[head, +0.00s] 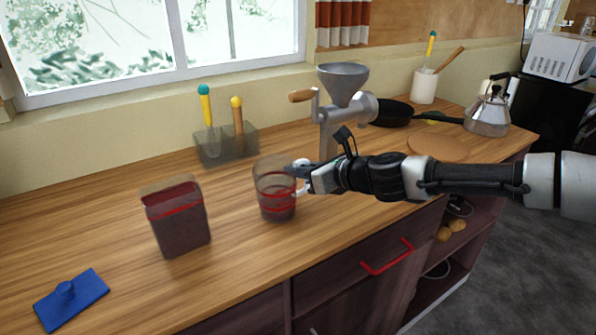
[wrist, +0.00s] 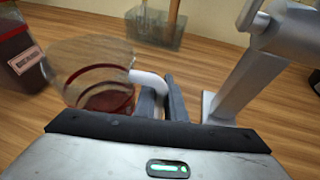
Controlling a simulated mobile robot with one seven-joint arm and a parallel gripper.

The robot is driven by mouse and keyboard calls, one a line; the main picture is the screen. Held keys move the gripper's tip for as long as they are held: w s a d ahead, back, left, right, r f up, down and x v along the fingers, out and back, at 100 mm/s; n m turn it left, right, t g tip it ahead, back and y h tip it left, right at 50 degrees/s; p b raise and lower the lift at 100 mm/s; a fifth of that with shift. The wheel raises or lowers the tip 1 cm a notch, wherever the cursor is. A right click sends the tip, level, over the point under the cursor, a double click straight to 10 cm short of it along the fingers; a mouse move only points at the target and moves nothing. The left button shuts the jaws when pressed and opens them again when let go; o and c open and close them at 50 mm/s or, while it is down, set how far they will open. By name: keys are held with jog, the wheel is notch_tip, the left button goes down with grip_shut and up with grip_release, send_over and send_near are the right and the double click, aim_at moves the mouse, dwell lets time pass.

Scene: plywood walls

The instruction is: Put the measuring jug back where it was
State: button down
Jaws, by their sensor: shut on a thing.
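The measuring jug (head: 275,190) is a clear cup with red bands and a white handle. In the head view it is upright at the middle of the wooden counter, with my gripper (head: 303,177) at its right side. In the wrist view the jug (wrist: 95,75) is at the left, and my gripper's fingers (wrist: 163,98) are shut on its white handle. I cannot tell whether the jug's base touches the counter.
A metal grinder (head: 343,100) stands close behind my gripper. Bare counter (head: 110,235) lies left of the box.

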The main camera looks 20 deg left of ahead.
jog(key=shift+f, duration=0.1)
jog(key=c, duration=1.8)
grip_release()
jog(key=shift+d+r, duration=0.1)
jog(key=shift+r, duration=0.15)
jog(key=shift+p+v, duration=1.5)
jog(key=shift+v, duration=4.4)
jog(key=shift+f, duration=0.15)
